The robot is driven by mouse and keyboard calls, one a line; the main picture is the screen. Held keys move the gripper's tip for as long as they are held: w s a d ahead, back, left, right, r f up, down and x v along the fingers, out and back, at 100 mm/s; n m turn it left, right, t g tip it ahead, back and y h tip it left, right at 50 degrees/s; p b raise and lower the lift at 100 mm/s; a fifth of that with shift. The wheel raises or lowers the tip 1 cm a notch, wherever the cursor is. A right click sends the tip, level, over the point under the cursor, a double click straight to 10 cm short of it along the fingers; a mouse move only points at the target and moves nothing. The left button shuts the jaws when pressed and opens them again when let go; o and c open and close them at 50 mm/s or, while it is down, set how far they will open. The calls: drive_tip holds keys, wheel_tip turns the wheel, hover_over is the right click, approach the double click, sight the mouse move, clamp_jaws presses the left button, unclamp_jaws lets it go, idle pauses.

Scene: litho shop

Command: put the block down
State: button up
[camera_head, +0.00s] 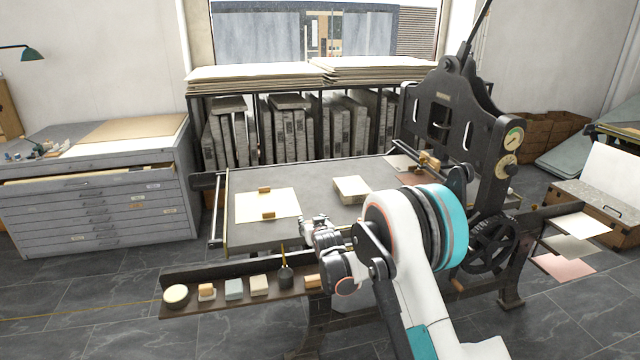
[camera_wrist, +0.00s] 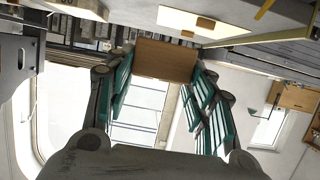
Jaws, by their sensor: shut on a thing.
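My gripper (camera_wrist: 165,85) is shut on a plain brown block (camera_wrist: 165,60), which sits between its green-padded fingers in the wrist view. In the head view my gripper (camera_head: 312,228) is over the near side of the grey press bed (camera_head: 215,262), right of a cream sheet (camera_head: 245,206). I cannot make out the held block in the head view; my wrist and fingers seem to hide it. Two small wooden blocks lie on the sheet, one at its far edge (camera_head: 265,190) and one at its near edge (camera_head: 268,216).
A pale slab (camera_head: 352,189) lies on the bed. A narrow front shelf (camera_head: 190,310) holds a round pad (camera_head: 176,295), several small blocks and a dark pot (camera_head: 286,278) with an upright handle. The press frame (camera_head: 450,110) rises at right. Bare bed shows left of the slab.

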drive_tip(key=s+d+r+m+h, duration=0.2)
drive_tip(key=s+d+r, duration=0.2)
drive_tip(key=s+d, duration=0.4)
drive_tip(key=s+d+r+m+h, duration=0.2)
drive_tip(key=s+d+r, duration=0.3)
drive_tip(key=s+d, duration=0.4)
drive_tip(key=s+d+r+m+h, duration=0.2)
drive_tip(key=s+d+r, duration=0.3)
drive_tip(key=s, duration=0.8)
drive_tip(key=d+h, duration=0.1)
drive_tip(key=d, duration=0.2)
drive_tip(key=shift+s+d+r+h, duration=0.2)
drive_tip(key=shift+s+d+h, duration=0.05)
drive_tip(key=shift+d+h, duration=0.1)
